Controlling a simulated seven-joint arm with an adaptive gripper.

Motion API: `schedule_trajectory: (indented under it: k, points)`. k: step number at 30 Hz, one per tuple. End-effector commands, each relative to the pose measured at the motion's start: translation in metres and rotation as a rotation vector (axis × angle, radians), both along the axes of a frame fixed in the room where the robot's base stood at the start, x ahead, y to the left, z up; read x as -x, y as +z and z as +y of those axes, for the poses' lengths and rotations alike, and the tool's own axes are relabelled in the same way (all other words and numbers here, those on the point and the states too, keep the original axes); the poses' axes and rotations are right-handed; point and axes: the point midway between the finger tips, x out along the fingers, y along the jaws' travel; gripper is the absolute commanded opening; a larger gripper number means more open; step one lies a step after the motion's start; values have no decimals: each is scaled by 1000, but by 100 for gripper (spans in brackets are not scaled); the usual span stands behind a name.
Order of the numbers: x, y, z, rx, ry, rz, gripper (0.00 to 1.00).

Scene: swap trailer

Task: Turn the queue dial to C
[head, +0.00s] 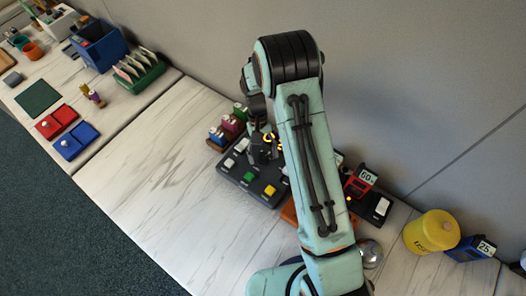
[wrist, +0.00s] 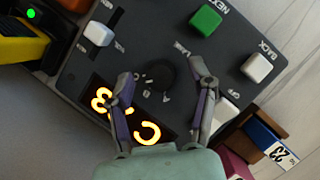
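The queue dial (wrist: 160,76) is a round black knob on a dark grey control panel (wrist: 72,62), with small letters around it, A and B among them. I cannot make out where its pointer stands. My gripper (wrist: 161,74) is over the panel with its fingers apart, one on each side of the dial; whether they touch it is unclear. A display (wrist: 128,112) with glowing orange characters lies by the left finger. In the head view the panel (head: 237,177) sits near the wall, and my gripper (head: 262,150) hides the dial area.
The panel also carries a green button (wrist: 206,20) and white buttons (wrist: 258,67). Coloured blocks (wrist: 265,135) stand close at the lower right in the wrist view. A red device (head: 359,182) and a yellow container (head: 430,231) stand right of my arm.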

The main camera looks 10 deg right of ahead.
Motion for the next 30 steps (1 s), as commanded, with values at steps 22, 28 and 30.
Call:
schedule_trajectory:
  k: [22,28,30]
  points:
    - [-38,91,5,-1,0,-5,56]
    - [-45,110,6,0,0,-2,56]
    - [-46,112,6,0,0,-1,56]
